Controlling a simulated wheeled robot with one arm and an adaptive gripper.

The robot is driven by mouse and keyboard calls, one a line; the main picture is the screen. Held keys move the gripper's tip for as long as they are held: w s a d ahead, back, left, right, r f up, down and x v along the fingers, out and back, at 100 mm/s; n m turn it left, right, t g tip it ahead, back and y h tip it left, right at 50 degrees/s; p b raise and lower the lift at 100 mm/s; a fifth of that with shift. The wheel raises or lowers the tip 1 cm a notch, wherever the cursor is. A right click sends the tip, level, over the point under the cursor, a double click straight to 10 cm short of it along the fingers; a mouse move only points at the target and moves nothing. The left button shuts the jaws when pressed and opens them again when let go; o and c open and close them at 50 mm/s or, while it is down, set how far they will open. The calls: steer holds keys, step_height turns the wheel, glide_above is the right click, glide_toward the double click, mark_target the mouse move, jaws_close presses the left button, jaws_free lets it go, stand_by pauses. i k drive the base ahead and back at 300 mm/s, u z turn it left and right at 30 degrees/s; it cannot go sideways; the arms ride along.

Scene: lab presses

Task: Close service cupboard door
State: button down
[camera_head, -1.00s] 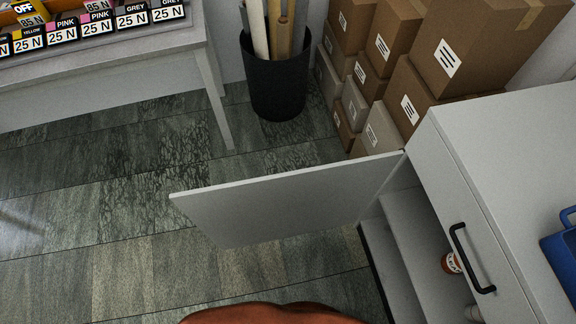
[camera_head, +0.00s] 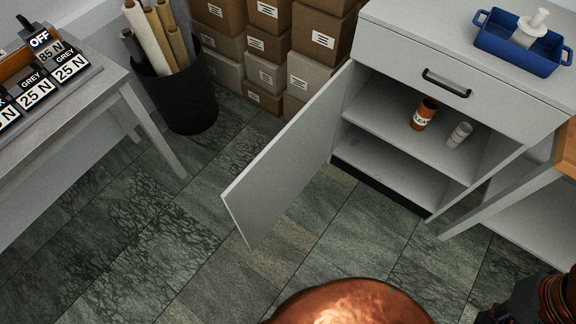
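The service cupboard (camera_head: 398,46) is a grey-white cabinet at the upper right, with its lower compartment open. Its door (camera_head: 290,160) is a flat pale panel, attached at the left side of the opening and standing wide open out over the floor. No handle shows on the visible face of the door. Above the opening is a shut drawer with a black bar handle (camera_head: 446,84). My gripper is not in view; only parts of my own body or arm show at the bottom edge and lower right corner, apart from the door.
An orange-brown jar (camera_head: 424,113) and a white container (camera_head: 459,134) stand on the cupboard shelf. A blue tray (camera_head: 492,41) sits on top. Cardboard boxes (camera_head: 265,74), a black bin (camera_head: 184,99) and a table (camera_head: 107,92) stand behind and left. The floor (camera_head: 150,235) before the door is clear.

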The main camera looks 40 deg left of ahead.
mark_target(258, 198)
steer(key=z, duration=2.05)
steer(key=k, duration=2.6)
steer(key=u, duration=1.8)
steer(key=k, duration=0.2)
steer(key=u, duration=2.15)
